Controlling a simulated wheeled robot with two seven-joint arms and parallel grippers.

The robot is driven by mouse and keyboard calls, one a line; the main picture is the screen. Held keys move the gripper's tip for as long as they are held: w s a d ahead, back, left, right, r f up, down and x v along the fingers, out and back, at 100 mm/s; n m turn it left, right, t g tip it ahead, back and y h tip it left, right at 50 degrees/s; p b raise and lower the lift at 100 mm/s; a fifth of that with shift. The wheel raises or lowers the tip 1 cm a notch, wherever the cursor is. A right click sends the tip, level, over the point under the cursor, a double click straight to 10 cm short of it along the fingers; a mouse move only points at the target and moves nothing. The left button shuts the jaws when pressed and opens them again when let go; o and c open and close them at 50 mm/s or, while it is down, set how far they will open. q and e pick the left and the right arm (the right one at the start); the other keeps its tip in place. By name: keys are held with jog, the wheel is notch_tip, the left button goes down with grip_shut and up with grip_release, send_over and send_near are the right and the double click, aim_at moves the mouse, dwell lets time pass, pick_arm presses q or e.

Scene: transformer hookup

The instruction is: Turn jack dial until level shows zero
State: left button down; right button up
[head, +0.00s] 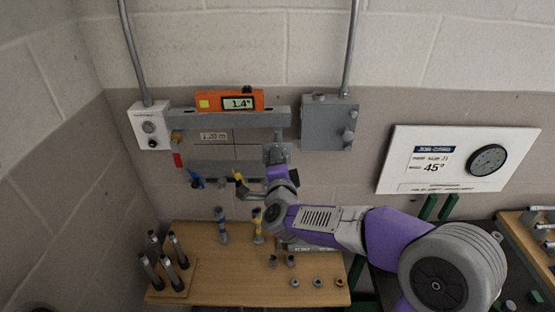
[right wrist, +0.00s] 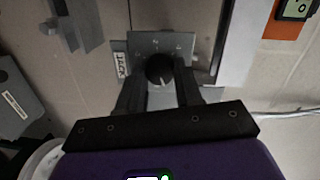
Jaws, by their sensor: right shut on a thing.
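The orange level (head: 229,101) rests on a grey bar on the wall, and its display reads 1.4°. The jack dial (right wrist: 159,69) is a black round knob with a white mark on a grey plate (right wrist: 146,46) labelled JACK. My right gripper (right wrist: 160,78) is shut on the dial, one finger on each side. In the head view my right gripper (head: 276,162) reaches the plate at the right end of the bar and hides the dial. A corner of the level (right wrist: 284,24) shows in the right wrist view. My left gripper is not in view.
A wooden table (head: 216,289) below holds upright dark rods (head: 176,250), fittings and several small rings. A grey box (head: 330,122) and a white box (head: 149,126) are on the wall. A white job card board (head: 443,158) with a round gauge hangs at right.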

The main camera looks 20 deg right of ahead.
jog(key=n+p, duration=0.3)
jog(key=n, duration=0.3)
jog(key=n+h+p, duration=0.1)
jog(key=n+p, duration=0.2)
jog(key=n, duration=0.2)
jog(key=shift+a+n+g+h+p, duration=0.1)
jog(key=shift+n+g+h+p, duration=0.2)
jog(key=shift+n+g, duration=0.1)
dwell(0.5)
jog(key=o, duration=1)
jog(key=shift+o, duration=0.2)
jog(key=v, duration=0.7)
jog(key=shift+s+a+b, duration=0.2)
jog(key=shift+b, duration=0.15)
